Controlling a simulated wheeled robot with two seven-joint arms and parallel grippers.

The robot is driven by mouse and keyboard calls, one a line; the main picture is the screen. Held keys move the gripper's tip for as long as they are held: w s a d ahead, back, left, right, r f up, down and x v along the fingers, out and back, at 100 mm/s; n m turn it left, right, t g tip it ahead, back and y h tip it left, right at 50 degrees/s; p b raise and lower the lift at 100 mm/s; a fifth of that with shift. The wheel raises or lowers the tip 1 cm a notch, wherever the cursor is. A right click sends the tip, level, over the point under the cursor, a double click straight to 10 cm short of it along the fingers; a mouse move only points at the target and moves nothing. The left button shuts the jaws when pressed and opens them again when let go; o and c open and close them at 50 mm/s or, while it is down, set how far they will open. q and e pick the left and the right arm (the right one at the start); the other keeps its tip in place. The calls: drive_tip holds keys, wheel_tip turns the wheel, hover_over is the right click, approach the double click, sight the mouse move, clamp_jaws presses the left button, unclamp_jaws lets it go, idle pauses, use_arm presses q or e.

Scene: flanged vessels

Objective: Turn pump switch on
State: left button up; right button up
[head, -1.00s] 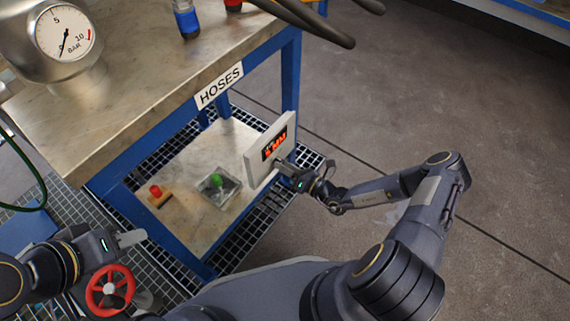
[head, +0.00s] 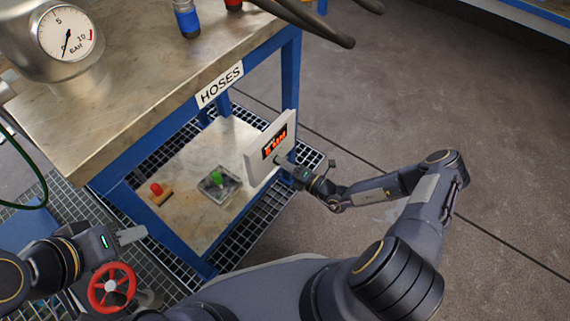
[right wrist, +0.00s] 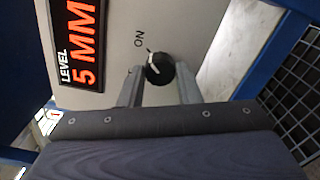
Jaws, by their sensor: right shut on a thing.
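The pump switch, a round black knob with a white pointer (right wrist: 159,68), sits on a pale panel (right wrist: 115,20). Its pointer slants up and left, toward the printed word ON. My right gripper (right wrist: 160,84) has a finger on each side of the knob and is shut on it. In the head view my right gripper (head: 286,165) is at the face of the panel (head: 258,146); its fingers hide the knob there. My left gripper (head: 138,235) is in the air near a red handwheel (head: 112,287), away from the panel; its finger gap is unclear.
A red display (right wrist: 80,40) on the panel reads LEVEL 5 MM. The panel stands on the lower shelf (head: 205,220) of a blue-framed table, with a green knob (head: 216,177) and a red knob (head: 157,189) nearby. A pressure gauge (head: 66,33) is above. The floor at right is clear.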

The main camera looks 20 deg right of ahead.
drive_tip(key=o, duration=1)
drive_tip(key=shift+c, duration=0.2)
drive_tip(key=p+v, duration=0.2)
drive_tip(key=v, duration=0.5)
drive_tip(key=shift+s+d, duration=0.25)
drive_tip(key=shift+s, duration=0.1)
